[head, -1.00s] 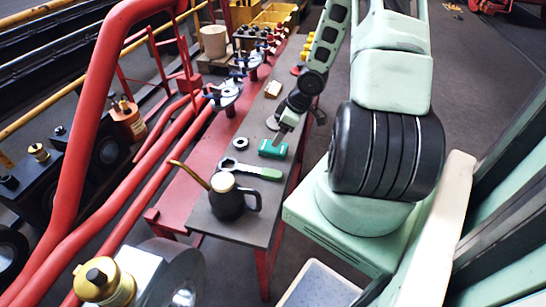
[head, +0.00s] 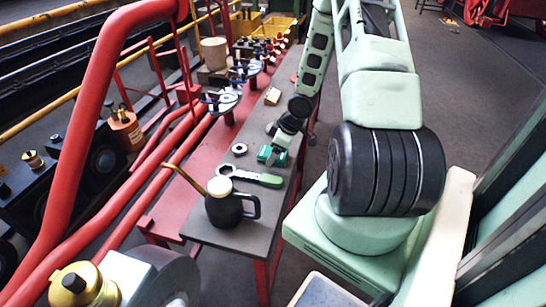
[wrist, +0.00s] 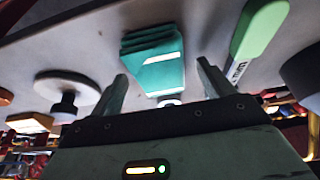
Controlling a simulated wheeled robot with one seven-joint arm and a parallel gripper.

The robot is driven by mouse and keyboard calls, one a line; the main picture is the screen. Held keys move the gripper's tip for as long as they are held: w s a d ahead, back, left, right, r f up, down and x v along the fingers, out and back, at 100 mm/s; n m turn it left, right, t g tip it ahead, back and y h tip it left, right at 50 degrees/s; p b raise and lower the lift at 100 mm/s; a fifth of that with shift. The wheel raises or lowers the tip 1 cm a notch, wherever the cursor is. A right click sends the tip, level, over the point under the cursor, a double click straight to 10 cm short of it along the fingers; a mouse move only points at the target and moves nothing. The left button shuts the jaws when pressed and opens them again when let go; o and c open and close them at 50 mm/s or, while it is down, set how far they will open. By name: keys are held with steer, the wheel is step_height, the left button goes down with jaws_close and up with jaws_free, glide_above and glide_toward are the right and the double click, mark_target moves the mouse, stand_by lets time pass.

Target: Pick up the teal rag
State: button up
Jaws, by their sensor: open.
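The teal rag (head: 266,153) lies folded on the grey bench top, partly hidden by my gripper in the head view. In the wrist view the teal rag (wrist: 154,62) shows as a folded stack with pale stripes, ahead of and between my fingers. My gripper (wrist: 163,82) is open and empty, with one finger on each side of the rag's near end. In the head view my gripper (head: 275,152) is right at the rag. I cannot tell whether the fingers touch it.
A green-handled wrench (head: 250,176) lies close beside the rag, and its handle also shows in the wrist view (wrist: 262,28). A black oil can (head: 225,205) with a brass spout stands nearer.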

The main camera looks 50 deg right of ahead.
steer(key=shift+f, duration=0.25)
stand_by(0.3)
steer(key=c, duration=1.1)
